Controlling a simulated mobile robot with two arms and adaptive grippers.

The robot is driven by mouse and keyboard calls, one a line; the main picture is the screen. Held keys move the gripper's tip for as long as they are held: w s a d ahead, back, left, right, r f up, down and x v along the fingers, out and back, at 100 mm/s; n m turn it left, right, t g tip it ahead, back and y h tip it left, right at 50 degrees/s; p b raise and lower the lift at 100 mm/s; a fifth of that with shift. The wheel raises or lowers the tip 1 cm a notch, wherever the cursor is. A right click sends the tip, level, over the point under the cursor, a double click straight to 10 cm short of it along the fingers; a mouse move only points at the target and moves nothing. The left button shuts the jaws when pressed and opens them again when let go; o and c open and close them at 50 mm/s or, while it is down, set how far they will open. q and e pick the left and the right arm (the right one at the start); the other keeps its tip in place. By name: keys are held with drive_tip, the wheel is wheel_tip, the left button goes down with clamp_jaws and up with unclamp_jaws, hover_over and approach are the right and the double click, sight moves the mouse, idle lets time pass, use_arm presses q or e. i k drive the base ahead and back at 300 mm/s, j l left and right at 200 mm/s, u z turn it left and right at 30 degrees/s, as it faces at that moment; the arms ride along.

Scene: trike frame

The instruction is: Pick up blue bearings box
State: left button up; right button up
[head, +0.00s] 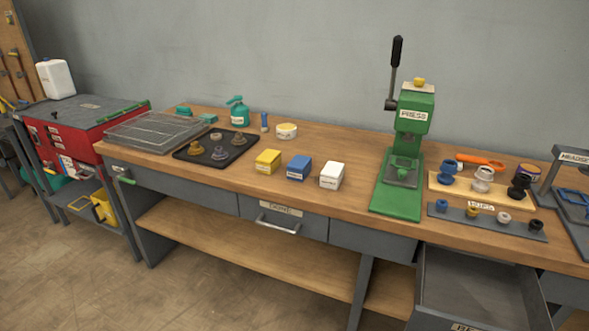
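The blue bearings box (299,168) stands on the wooden workbench top, near its front edge. It is a small box with a pale label on its front. A yellow box (268,161) stands just left of it and a white box (332,176) just right of it, with small gaps between them. Nothing covers the blue box in the head view. Neither of my grippers shows in the head view.
A green press (402,150) with a raised black lever stands right of the boxes. A black tray (217,147) with metal parts lies to the left. A round labelled tin (287,131) stands behind. An open drawer (475,290) juts out at the lower right.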

sight(299, 168)
drive_tip(key=i+j+z, duration=0.2)
drive_tip(key=z, duration=0.25)
drive_tip(key=i+j+z, duration=0.15)
drive_tip(key=j+z, duration=0.15)
drive_tip(key=z, duration=0.2)
